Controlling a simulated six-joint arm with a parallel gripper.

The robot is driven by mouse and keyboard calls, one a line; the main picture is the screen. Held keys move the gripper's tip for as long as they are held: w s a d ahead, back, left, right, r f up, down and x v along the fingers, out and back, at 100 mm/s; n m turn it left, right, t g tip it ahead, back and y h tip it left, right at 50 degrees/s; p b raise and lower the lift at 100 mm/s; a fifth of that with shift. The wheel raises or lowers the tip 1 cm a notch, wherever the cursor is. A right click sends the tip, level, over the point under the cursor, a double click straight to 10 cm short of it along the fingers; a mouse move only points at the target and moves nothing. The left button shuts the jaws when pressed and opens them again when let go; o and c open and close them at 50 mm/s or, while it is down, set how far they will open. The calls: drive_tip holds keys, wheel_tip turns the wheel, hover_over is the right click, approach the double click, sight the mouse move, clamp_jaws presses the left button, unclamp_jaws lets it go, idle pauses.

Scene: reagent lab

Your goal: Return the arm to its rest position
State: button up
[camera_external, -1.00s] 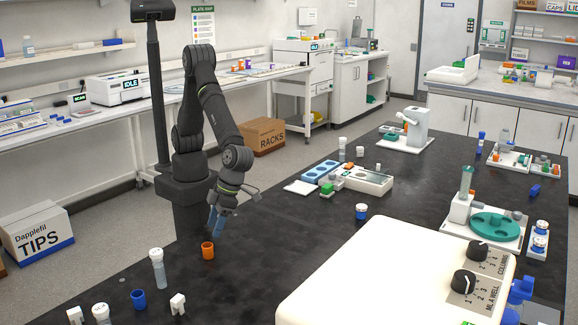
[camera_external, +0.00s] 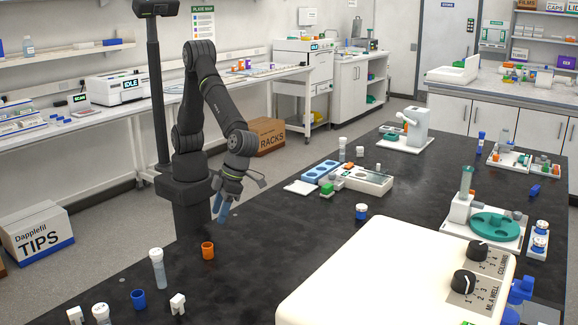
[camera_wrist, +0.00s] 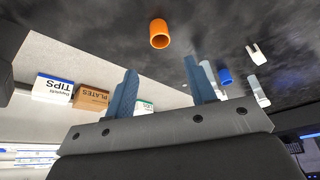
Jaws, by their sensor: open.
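My gripper (camera_external: 221,207) is above the left part of the black bench, its blue fingers pointing down. In the wrist view its two blue fingers (camera_wrist: 160,90) are spread apart with nothing between them. An orange cup (camera_external: 208,250) stands upright on the bench, below and apart from the gripper. It also shows in the wrist view (camera_wrist: 159,34), beyond the fingertips. My arm is bent, with its elbow raised beside the dark post.
A white-capped tube (camera_external: 157,268), a blue cup (camera_external: 138,299) and small white pieces (camera_external: 178,304) stand at the front left. A blue-and-white rack (camera_external: 372,180) and a large white device (camera_external: 390,270) lie to the right. The bench between is mostly clear.

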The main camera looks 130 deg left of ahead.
sight(203, 248)
drive_tip(key=x, duration=1)
drive_tip(key=shift+s, duration=0.1)
drive_tip(key=shift+d, duration=0.1)
drive_tip(key=shift+r, duration=1.55)
